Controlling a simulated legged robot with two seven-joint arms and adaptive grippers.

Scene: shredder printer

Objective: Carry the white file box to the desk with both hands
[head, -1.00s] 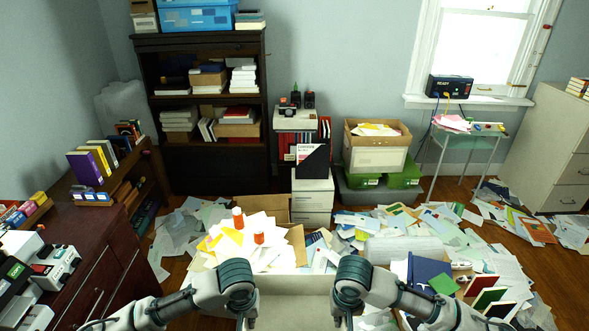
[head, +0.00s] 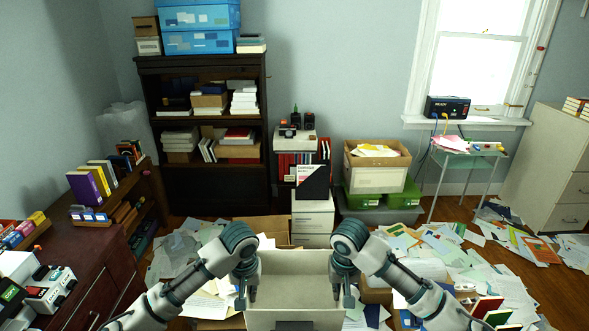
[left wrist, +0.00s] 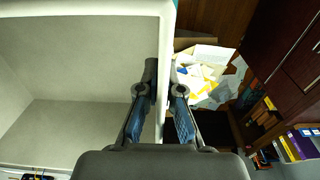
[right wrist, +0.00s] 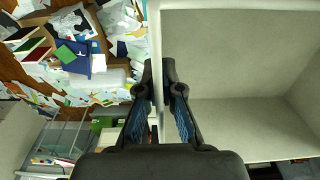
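The white file box (head: 294,265) is held up in front of me in the head view, open at the top, and its visible inside is empty. My left gripper (head: 246,296) is at its left wall; in the left wrist view its fingers (left wrist: 162,95) straddle the wall's rim, one inside and one outside. My right gripper (head: 343,294) is at its right wall; in the right wrist view its fingers (right wrist: 157,92) straddle that rim the same way. Both grippers look closed on the walls. A dark red-brown desk (head: 88,262) with devices on it stands at the left.
Papers and cartons cover the floor (head: 440,255) around and below the box. A low bookcase (head: 120,205) stands behind the desk. A dark shelf (head: 205,185), a stack of white boxes (head: 312,220) and a glass side table (head: 465,155) are further back.

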